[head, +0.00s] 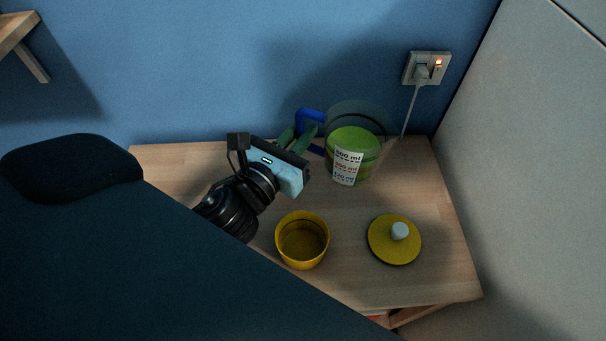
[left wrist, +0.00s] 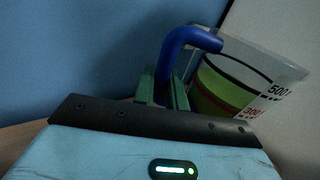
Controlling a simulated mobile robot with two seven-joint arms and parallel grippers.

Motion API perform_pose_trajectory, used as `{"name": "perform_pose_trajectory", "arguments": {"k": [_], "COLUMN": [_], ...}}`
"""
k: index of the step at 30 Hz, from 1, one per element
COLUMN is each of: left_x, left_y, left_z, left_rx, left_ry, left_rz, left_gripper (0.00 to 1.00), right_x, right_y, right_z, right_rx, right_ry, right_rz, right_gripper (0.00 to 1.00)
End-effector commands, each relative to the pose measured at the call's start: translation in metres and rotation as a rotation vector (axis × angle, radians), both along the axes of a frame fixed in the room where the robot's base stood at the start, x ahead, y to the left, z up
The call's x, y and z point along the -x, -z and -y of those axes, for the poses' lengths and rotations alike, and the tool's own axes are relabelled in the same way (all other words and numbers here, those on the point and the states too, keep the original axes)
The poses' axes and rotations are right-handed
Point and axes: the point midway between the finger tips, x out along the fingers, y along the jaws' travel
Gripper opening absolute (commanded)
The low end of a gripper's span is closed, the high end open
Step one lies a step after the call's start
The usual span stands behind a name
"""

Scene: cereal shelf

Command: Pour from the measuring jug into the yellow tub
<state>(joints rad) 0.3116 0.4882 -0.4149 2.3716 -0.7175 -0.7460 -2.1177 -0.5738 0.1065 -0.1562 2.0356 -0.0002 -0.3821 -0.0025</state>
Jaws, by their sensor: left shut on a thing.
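The measuring jug (head: 348,148) is clear, with green contents, a printed scale and a blue handle (head: 312,117) on its left. It is at the back of the wooden table, near the blue wall. My left gripper (head: 303,135) has its green fingers shut on the handle. In the left wrist view the jug (left wrist: 268,82) is at the right and the fingers (left wrist: 165,88) meet the handle. I cannot tell whether the jug's base touches the table. The yellow tub (head: 302,241) stands open in front of the jug, looking empty. My right gripper is not in view.
A yellow lid (head: 394,240) with a pale knob lies right of the tub. A wall socket (head: 427,69) with a plug and cable is behind the jug. A grey panel (head: 535,150) borders the right side. The table (head: 432,190) is bare around the lid.

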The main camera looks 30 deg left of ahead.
Motion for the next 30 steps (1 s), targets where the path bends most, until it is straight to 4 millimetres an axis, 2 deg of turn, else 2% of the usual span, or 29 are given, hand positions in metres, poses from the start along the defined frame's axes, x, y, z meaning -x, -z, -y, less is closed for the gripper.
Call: {"name": "perform_pose_trajectory", "arguments": {"k": [7, 15, 30], "left_x": [-0.025, -0.045, -0.057], "left_y": [0.024, 0.052, 0.093], "left_z": [-0.002, -0.010, -0.036], "left_rx": [-0.009, -0.008, 0.008], "left_ry": [0.157, 0.355, 0.653], "left_rz": [0.001, -0.003, -0.003], "left_gripper": [0.00, 0.00, 0.00], "right_x": [0.008, 0.000, -0.001], "right_y": [0.020, 0.033, 0.055], "right_z": [0.001, 0.002, 0.004], "right_rx": [0.003, 0.006, 0.013], "right_ry": [-0.003, -0.008, -0.018], "right_rz": [-0.024, -0.013, -0.021], "right_gripper": [0.36, 0.36, 0.36]}}
